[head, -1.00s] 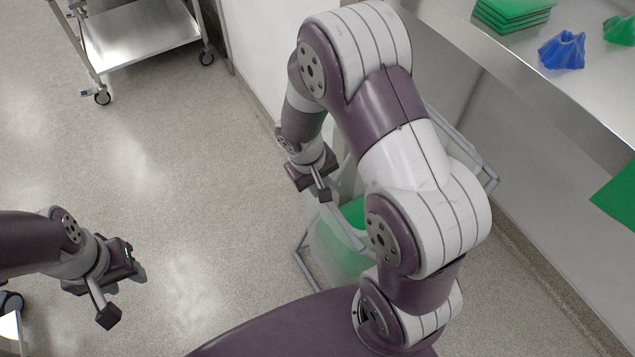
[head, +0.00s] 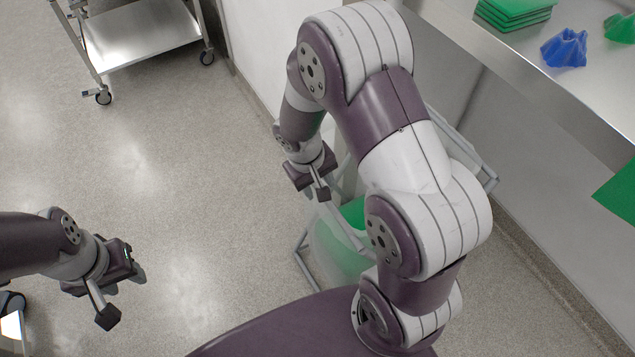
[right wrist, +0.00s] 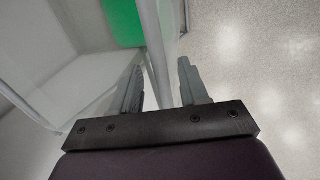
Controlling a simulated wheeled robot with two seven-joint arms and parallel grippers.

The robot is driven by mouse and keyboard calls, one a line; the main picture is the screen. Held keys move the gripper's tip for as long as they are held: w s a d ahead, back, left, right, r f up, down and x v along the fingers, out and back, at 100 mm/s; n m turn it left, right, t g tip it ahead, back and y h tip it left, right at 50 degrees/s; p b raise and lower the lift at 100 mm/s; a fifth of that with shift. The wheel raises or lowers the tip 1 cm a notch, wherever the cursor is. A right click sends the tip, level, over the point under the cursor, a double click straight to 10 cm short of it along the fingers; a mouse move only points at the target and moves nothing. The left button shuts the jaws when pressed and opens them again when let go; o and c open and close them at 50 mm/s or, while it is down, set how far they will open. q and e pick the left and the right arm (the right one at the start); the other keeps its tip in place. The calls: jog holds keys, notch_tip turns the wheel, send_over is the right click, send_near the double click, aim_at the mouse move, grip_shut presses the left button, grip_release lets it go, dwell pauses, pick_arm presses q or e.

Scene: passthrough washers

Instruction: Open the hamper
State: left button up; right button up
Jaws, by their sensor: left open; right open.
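The hamper (head: 340,258) stands on the floor under and behind my right arm. It has a grey tube frame, a translucent cover or side, and green inside; my arm hides much of it. My right gripper (head: 310,186) is open at the hamper's upper left edge. In the right wrist view, a grey rail of the hamper (right wrist: 157,62) with a clear panel runs between the spread fingers (right wrist: 160,85); I cannot tell whether they touch it. Green (right wrist: 122,22) shows beyond. My left gripper (head: 122,294) is open and empty over the floor at left.
A steel counter (head: 500,55) runs along the right, with green folded cloths (head: 512,12) and a blue crumpled item (head: 565,48) on it. A wheeled steel cart (head: 140,35) stands at the upper left. The floor (head: 200,190) between my grippers is clear.

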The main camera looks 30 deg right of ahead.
notch_tip(320, 180, up, 12)
jog(key=a+p, duration=0.1)
jog(key=a, duration=0.1)
jog(key=shift+a, duration=0.25)
jog(key=shift+s, duration=0.1)
jog(key=s+r+t+y+p, duration=0.1)
jog(key=s+y+p, duration=0.1)
jog(key=s, duration=0.5)
jog(key=shift+s+a+r+m+p, duration=0.3)
jog(key=shift+a+p, duration=0.1)
jog(key=shift+p, duration=0.25)
